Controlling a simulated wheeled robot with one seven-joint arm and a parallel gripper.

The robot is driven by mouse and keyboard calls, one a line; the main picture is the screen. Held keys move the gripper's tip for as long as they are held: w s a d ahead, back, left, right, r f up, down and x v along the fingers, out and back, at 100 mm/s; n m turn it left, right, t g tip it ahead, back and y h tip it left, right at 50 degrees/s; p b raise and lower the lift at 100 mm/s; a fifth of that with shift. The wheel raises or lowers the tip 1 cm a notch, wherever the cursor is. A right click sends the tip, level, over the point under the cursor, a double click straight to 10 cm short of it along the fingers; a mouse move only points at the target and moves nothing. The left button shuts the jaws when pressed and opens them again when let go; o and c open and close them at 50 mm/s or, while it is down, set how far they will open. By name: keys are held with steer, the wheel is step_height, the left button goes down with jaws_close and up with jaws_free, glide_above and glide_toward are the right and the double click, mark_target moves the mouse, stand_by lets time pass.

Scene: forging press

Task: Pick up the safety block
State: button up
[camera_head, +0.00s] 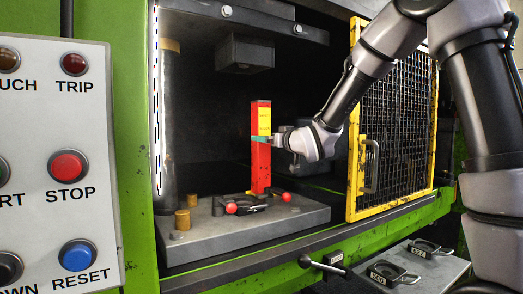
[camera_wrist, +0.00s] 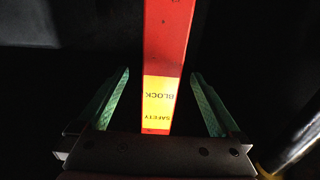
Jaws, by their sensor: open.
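The safety block (camera_head: 261,165) is a tall red bar with a yellow label. It stands upright on the press's grey lower plate. In the wrist view the safety block (camera_wrist: 168,45) rises between my two green fingers, its yellow "SAFETY BLOCK" label near the gripper body. My gripper (camera_head: 262,139) reaches it from the right at about the lower edge of the label. In the wrist view my gripper (camera_wrist: 160,88) is open, with a dark gap on each side of the block.
The grey lower plate (camera_head: 305,215) carries red-knobbed clamps (camera_head: 231,208) and brass posts (camera_head: 183,219). The upper die (camera_head: 245,54) hangs above. A yellow-framed mesh guard (camera_head: 353,200) stands right of the opening. A button panel (camera_head: 95,130) is at the left.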

steer(key=x, duration=0.5)
steer(key=shift+f, duration=0.3)
steer(key=shift+a, duration=0.1)
steer(key=shift+c, duration=0.3)
jaws_close()
steer(key=shift+r, duration=0.2)
